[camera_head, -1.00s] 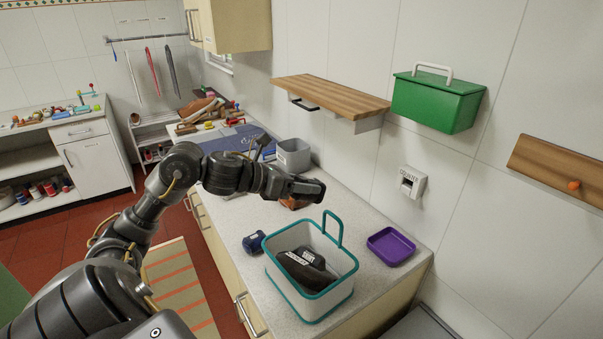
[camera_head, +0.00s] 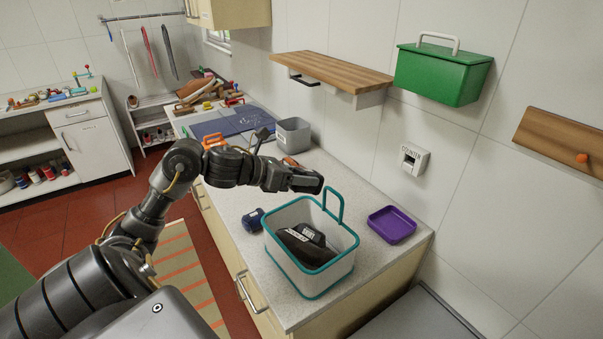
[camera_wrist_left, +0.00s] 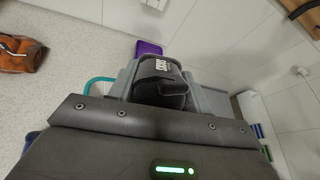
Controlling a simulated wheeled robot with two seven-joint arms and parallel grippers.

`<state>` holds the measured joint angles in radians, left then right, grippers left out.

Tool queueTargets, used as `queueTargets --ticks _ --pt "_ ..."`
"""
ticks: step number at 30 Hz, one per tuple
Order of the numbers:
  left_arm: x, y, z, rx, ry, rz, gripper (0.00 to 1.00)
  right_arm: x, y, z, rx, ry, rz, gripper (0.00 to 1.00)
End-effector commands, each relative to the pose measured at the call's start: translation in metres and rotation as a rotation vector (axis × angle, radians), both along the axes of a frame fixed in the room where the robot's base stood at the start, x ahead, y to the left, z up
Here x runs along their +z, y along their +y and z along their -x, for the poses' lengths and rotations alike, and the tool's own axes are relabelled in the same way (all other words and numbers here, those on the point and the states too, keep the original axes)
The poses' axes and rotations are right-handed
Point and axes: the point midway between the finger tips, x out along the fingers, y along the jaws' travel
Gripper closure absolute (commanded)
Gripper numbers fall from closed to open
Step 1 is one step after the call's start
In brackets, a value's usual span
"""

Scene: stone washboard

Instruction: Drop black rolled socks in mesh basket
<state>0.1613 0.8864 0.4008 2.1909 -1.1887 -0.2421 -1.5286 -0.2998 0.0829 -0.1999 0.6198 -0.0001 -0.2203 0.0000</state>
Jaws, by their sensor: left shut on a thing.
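In the left wrist view, a black rolled bundle with white lettering, the rolled socks (camera_wrist_left: 165,85), sits between the grey fingers of my left gripper (camera_wrist_left: 165,95). In the head view my left gripper (camera_head: 308,183) is shut and held above the far left rim of a white basket with teal rim and handle (camera_head: 335,275); the socks in it are hardly visible there. Black items with white labels (camera_head: 305,245) lie inside the basket. I cannot tell whether the basket walls are mesh. My right gripper is not in view.
A purple tray (camera_head: 392,225) lies right of the basket. A dark blue item (camera_head: 253,219) lies to its left. A grey bin (camera_head: 293,137) stands farther back. A wooden shelf (camera_head: 325,68) and a green box (camera_head: 441,75) are on the wall.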

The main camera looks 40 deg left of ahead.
Motion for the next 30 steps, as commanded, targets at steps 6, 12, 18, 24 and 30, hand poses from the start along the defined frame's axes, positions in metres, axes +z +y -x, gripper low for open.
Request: queueTargets --ticks 6,12,18,24,30 --pt "0.000 0.000 0.000 0.000 0.000 0.000 0.78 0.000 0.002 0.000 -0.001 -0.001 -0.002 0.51" --pt "0.000 0.000 0.000 0.000 0.000 0.000 0.26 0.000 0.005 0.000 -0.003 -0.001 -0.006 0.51" --pt "0.000 0.000 0.000 0.000 0.000 0.000 0.26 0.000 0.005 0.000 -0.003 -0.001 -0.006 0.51" --pt "0.000 0.005 0.008 0.002 0.001 -0.002 0.26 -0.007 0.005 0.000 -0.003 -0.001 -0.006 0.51" --pt "0.011 0.020 0.036 0.001 0.000 -0.004 0.26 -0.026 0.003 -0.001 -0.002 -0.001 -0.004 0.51"
